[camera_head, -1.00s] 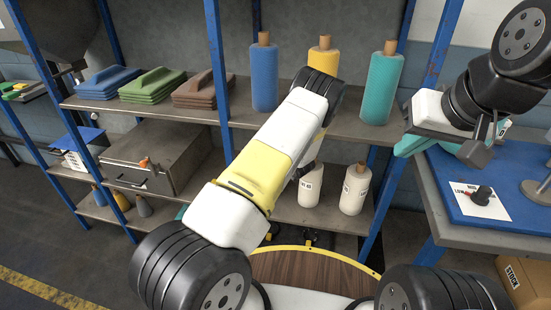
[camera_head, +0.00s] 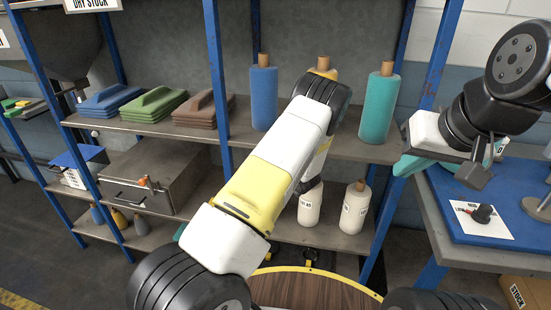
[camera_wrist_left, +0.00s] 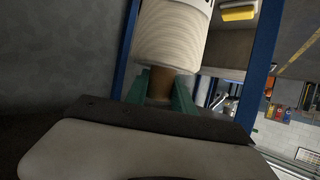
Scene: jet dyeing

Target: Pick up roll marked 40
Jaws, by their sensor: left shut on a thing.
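Two white rolls stand on the lower shelf in the head view. The left white roll (camera_head: 309,208) has a small label, partly readable as 40; the right white roll (camera_head: 355,210) has a label too small to read. In the left wrist view, my left gripper (camera_wrist_left: 160,90) has its teal fingers on either side of the brown core of a white roll (camera_wrist_left: 172,35), shut on it. In the head view my left arm mostly hides this gripper, at the top of the left white roll. My right gripper (camera_head: 455,157) is open and empty, by the blue-topped table.
Blue (camera_head: 263,98), yellow and teal (camera_head: 379,108) rolls stand on the upper shelf (camera_head: 345,147); my arm mostly covers the yellow one. Folded cloth stacks (camera_head: 155,105) lie left. Blue shelf posts (camera_head: 217,80) flank the bay. A round wooden top (camera_head: 310,290) is in front.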

